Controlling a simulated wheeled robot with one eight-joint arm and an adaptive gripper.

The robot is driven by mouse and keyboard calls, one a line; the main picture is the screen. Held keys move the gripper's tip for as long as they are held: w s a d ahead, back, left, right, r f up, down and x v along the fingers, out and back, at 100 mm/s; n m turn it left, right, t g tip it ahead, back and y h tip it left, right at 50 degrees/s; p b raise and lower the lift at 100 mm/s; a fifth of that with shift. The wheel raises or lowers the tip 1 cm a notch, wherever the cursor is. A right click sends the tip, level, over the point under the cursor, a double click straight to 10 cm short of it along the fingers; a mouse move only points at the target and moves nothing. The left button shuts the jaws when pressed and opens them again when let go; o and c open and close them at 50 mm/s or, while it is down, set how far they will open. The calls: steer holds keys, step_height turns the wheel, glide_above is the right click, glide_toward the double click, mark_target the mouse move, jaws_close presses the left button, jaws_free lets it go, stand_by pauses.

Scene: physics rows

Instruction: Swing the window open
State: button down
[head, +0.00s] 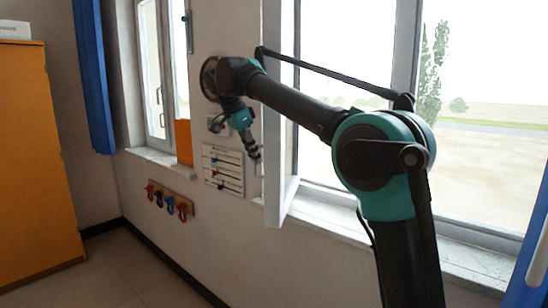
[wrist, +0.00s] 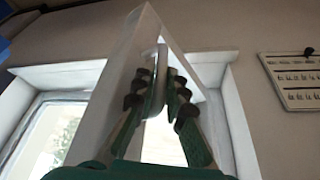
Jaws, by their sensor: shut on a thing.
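The window sash (head: 280,205) is white-framed and stands ajar, swung out from its opening into the room. It also shows in the wrist view as a slanted white panel (wrist: 118,60). My gripper (head: 256,156) is at the sash's free edge. In the wrist view my gripper (wrist: 162,82) has its dark-tipped green fingers on both sides of a slim white handle (wrist: 161,58) and is shut on it. The handle's lower part is hidden between the fingers. In the head view the handle is too small to make out clearly.
A second window (head: 153,75) stands further left, with an orange object (head: 183,142) on its sill. A board (head: 223,170) and a hook rack (head: 170,202) are on the wall below. An orange cabinet (head: 35,150) stands at far left. The floor (head: 125,270) between is clear.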

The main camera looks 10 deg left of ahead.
steer(key=shift+w+a, duration=0.3)
steer(key=shift+a, duration=0.7)
steer(key=shift+w+a, duration=0.3)
steer(key=shift+a, duration=0.65)
steer(key=c, duration=1.6)
jaws_free()
steer(key=shift+d, duration=0.1)
steer(key=shift+o, duration=0.2)
steer(key=shift+r, duration=0.1)
steer(key=v, duration=0.7)
steer(key=shift+r, duration=0.1)
